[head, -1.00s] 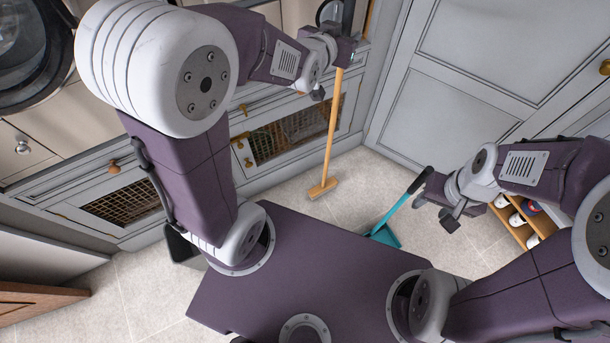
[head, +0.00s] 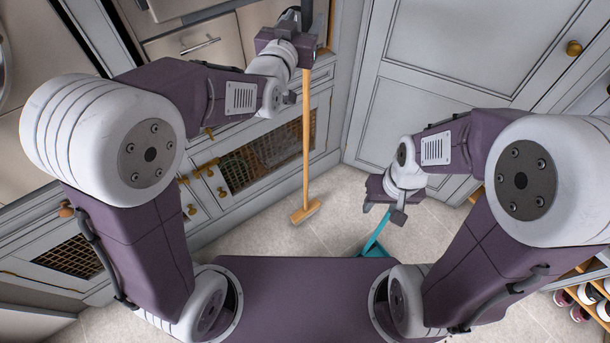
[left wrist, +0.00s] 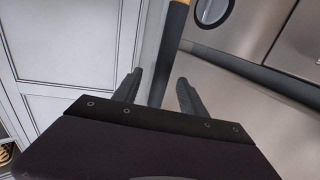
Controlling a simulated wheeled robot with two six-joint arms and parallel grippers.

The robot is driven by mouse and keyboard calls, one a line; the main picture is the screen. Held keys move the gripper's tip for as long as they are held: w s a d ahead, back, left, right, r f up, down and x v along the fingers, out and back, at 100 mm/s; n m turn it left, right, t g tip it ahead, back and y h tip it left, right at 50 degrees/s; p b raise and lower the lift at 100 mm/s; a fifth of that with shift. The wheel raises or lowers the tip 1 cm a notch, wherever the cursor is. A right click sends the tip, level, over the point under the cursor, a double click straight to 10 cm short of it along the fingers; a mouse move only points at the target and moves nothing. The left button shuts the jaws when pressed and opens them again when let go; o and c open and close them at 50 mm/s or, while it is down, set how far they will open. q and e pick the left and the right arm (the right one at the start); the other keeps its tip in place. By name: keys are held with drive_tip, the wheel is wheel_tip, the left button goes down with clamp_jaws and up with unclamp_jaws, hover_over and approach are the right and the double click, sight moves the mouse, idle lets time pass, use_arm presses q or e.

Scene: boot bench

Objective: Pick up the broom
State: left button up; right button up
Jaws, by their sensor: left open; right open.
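The broom (head: 306,150) stands nearly upright, with its wooden head (head: 305,212) on the tiled floor and its upper part rising behind my left gripper (head: 318,54). My left gripper is open at the upper handle. In the left wrist view, the broom's dark upper section and a bit of its orange handle (left wrist: 176,18) appear in line with the gap between my open fingers (left wrist: 158,88). I cannot tell how deep the handle sits between them. My right gripper (head: 382,210) is open and empty, lower right of the broom.
A teal dustpan (head: 374,246) is on the floor below my right gripper, its handle partly hidden. Cabinets with mesh panels (head: 268,160) stand behind the broom on the left. A grey panelled door (head: 450,65) is at the right. A shoe rack (head: 590,290) is at lower right.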

use_arm(q)
drive_tip(key=x, duration=0.7)
drive_tip(key=shift+w+a+f+p, duration=0.1)
drive_tip(key=shift+f+p, duration=0.1)
drive_tip(key=shift+p, duration=0.15)
drive_tip(key=shift+c, duration=1.4)
drive_tip(key=shift+r, duration=0.1)
clamp_jaws()
